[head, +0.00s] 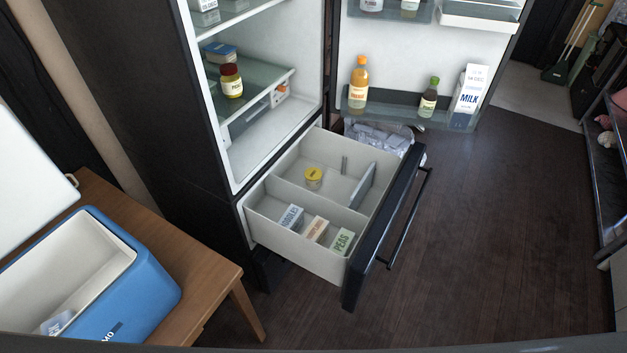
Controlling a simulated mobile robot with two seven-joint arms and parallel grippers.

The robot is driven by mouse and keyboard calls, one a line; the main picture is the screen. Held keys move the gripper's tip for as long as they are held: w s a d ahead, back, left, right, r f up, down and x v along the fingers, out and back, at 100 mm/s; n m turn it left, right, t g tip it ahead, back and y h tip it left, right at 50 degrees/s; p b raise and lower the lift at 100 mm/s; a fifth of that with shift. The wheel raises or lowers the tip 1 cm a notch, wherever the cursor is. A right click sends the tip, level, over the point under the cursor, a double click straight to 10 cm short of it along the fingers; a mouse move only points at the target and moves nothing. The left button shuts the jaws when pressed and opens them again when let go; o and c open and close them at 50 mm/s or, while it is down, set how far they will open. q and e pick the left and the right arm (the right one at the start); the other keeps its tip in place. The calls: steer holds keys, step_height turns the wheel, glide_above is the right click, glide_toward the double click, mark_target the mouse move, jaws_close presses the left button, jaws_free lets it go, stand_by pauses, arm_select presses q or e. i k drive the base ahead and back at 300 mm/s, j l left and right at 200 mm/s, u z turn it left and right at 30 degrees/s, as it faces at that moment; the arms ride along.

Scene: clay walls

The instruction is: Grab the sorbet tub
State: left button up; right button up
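A small round tub with a yellow lid (313,177), which looks like the sorbet tub, sits upright in the rear compartment of the open freezer drawer (300,261). Its label is too small to read. Neither of my grippers shows in the head view.
Boxes labelled noodles (290,218) and peas (342,241), with another between them, stand in the drawer's front compartment. The fridge door (420,60) is open above the drawer. A blue cooler (140,285) stands open on a wooden table (213,262) at left. Dark floor (500,250) is clear at right.

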mark_target(312, 175)
steer(key=i+z, duration=0.8)
steer(key=i+j+z, duration=0.2)
steer(key=z, duration=0.15)
steer(key=l, duration=0.25)
steer(key=j, duration=0.3)
steer(key=i+z, duration=0.05)
